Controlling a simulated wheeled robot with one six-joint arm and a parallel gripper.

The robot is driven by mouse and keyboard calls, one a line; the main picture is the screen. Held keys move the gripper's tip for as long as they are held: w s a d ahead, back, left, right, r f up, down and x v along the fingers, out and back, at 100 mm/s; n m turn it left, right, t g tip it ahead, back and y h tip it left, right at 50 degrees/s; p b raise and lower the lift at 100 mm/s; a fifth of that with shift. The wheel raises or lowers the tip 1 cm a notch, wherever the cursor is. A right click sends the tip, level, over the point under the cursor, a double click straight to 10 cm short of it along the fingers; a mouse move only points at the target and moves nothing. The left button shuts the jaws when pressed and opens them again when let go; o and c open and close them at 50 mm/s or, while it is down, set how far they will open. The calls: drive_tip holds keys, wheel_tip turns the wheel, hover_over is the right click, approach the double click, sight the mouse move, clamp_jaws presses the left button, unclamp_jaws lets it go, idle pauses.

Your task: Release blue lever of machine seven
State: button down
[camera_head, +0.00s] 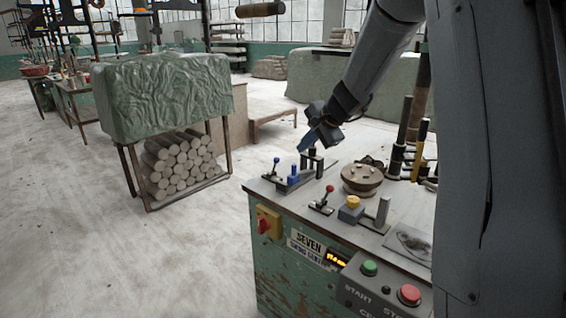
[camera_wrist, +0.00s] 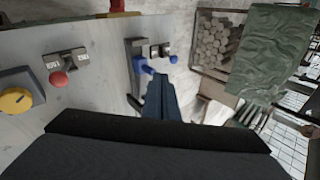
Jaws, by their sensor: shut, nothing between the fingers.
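Machine seven (camera_head: 330,225) is a worn green cabinet with a grey top and a "SEVEN" label. A small lever with a blue ball (camera_head: 276,160) stands at the top's far left; the ball also shows in the wrist view (camera_wrist: 173,59). Beside it is a metal clamp-like fitting with a blue upright part (camera_head: 293,173), also seen in the wrist view (camera_wrist: 141,65). I cannot tell which of these is the blue lever meant. My gripper (camera_head: 302,149), with blue fingers, is shut and empty just above the blue upright part. In the wrist view its fingertips (camera_wrist: 156,76) appear close to both blue parts; contact is unclear.
A red-ball lever (camera_head: 329,188), yellow knob (camera_head: 353,202) and round wooden piece (camera_head: 362,179) stand to the right on the top. Green (camera_head: 370,268) and red (camera_head: 409,295) buttons are in front. A rack of clay rolls (camera_head: 180,165) stands left; the floor between is clear.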

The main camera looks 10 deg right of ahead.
drive_tip(key=shift+a, duration=0.1)
drive_tip(key=p+x, duration=0.1)
drive_tip(key=x, duration=0.5)
drive_tip(key=w+r+p+x, duration=0.1)
drive_tip(key=p+x, duration=0.1)
drive_tip(key=x, duration=0.5)
drive_tip(key=shift+w+a+r, duration=0.3)
drive_tip(key=shift+w+a, duration=0.05)
drive_tip(key=shift+a, duration=0.1)
drive_tip(key=shift+w+d+r, duration=0.1)
drive_tip(key=shift+w+r, duration=0.05)
